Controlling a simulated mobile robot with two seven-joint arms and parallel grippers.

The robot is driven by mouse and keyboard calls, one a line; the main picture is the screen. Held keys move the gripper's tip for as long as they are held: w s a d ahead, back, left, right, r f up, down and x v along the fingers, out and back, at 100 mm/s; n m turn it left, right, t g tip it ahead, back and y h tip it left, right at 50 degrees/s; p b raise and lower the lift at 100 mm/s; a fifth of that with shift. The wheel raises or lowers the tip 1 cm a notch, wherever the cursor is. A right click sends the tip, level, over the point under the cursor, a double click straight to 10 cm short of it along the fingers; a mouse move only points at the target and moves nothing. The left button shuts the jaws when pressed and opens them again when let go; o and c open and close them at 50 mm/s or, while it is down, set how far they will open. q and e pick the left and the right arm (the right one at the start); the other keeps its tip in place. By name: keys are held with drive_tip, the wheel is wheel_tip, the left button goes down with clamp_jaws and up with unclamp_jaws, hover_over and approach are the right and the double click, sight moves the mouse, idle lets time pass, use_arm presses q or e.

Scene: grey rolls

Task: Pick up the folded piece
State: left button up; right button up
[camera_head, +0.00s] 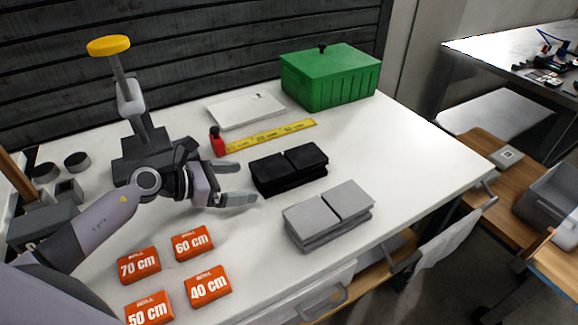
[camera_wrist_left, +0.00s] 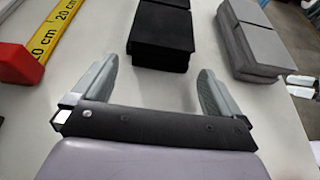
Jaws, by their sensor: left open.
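A black folded piece (camera_head: 288,170) lies on the white table, in two side-by-side stacks. A grey folded piece (camera_head: 328,215) of like form lies nearer the front edge, to the right. My left gripper (camera_head: 240,183) is open and empty, just left of the black piece and apart from it. In the left wrist view, the open fingers of the gripper (camera_wrist_left: 158,85) point toward the black piece (camera_wrist_left: 162,30), and the grey piece (camera_wrist_left: 250,38) lies beyond the right finger. Which of the two the task means cannot be told. My right gripper is not in view.
Orange labelled blocks (camera_head: 192,243) lie at the front left. A yellow measuring tape with a red end (camera_head: 268,136), a white flat pad (camera_head: 245,109) and a green lidded box (camera_head: 330,78) stand behind. A dark stand with a yellow top (camera_head: 109,46) is at the left.

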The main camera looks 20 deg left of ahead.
sight(255, 180)
use_arm(q)
drive_tip(key=shift+x, duration=1.85)
drive_tip(key=c, duration=0.8)
drive_tip(key=shift+r, duration=0.15)
